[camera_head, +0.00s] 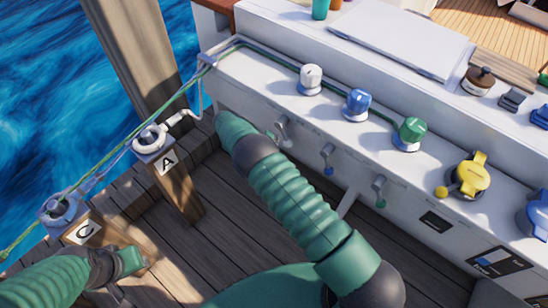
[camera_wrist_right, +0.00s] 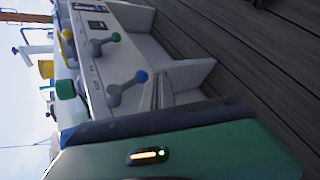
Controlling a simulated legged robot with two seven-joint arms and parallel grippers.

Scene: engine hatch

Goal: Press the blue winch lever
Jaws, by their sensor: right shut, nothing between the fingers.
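The blue winch lever, a grey arm with a blue ball tip (camera_head: 328,170), hangs from the front face of the white console (camera_head: 235,68). It also shows in the right wrist view (camera_wrist_right: 141,76), just beyond my gripper. My right arm reaches across the deck to the console, left of this lever. My right gripper (camera_wrist_right: 162,92) is shut and empty, and looks apart from the lever. In the head view its fingers are mostly hidden by the wrist. My left gripper (camera_head: 122,272) is low at the left, near post C; its fingers are unclear.
A plain lever (camera_head: 282,130) and a green-tipped lever (camera_head: 380,192) flank the blue one. White (camera_head: 310,78), blue (camera_head: 357,104), green (camera_head: 409,132) and yellow (camera_head: 470,178) winches stand on the console. Post A (camera_head: 175,185) and a rope are at left. The wooden deck is clear.

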